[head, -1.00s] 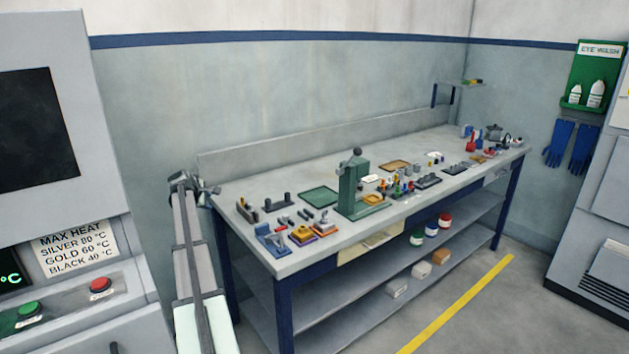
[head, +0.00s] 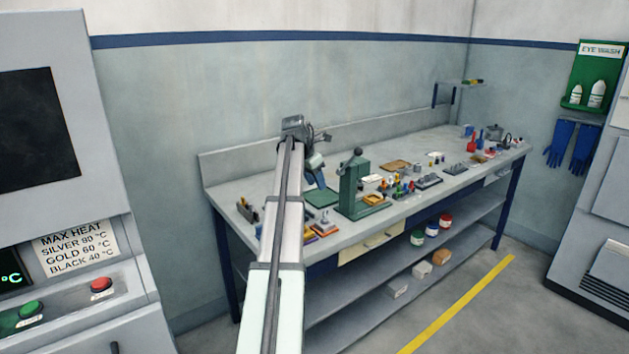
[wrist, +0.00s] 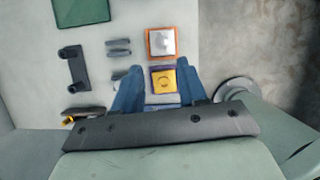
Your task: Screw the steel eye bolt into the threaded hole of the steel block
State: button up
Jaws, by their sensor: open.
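My gripper (wrist: 158,68) is open and empty, with two blue fingers spread above the bench. In the head view my gripper (head: 318,178) is at the left half of the bench, left of the green press. Between and below the fingers in the wrist view is a yellow-topped purple block (wrist: 163,79). Beyond it lies an orange-framed piece with a silver-grey top (wrist: 161,42), possibly the steel block; no threaded hole can be made out. Small dark grey parts (wrist: 118,47) lie to its left. I cannot pick out the eye bolt for certain.
A green press (head: 352,185) stands on the bench (head: 233,190). A green mat (wrist: 82,12) and a dark two-post fixture (wrist: 73,66) lie left of the fingers in the wrist view. The bench edge runs along the right. Many small items crowd the bench's right half.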

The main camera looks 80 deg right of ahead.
aim_at(326, 215)
jog(key=x, duration=1.3)
jog(key=shift+f, duration=0.35)
jog(key=shift+c, duration=0.4)
grip_shut()
jog(key=shift+o, duration=0.5)
grip_release()
jog(key=shift+c, duration=0.2)
jog(key=shift+c, duration=1.2)
jog(key=shift+r, duration=0.1)
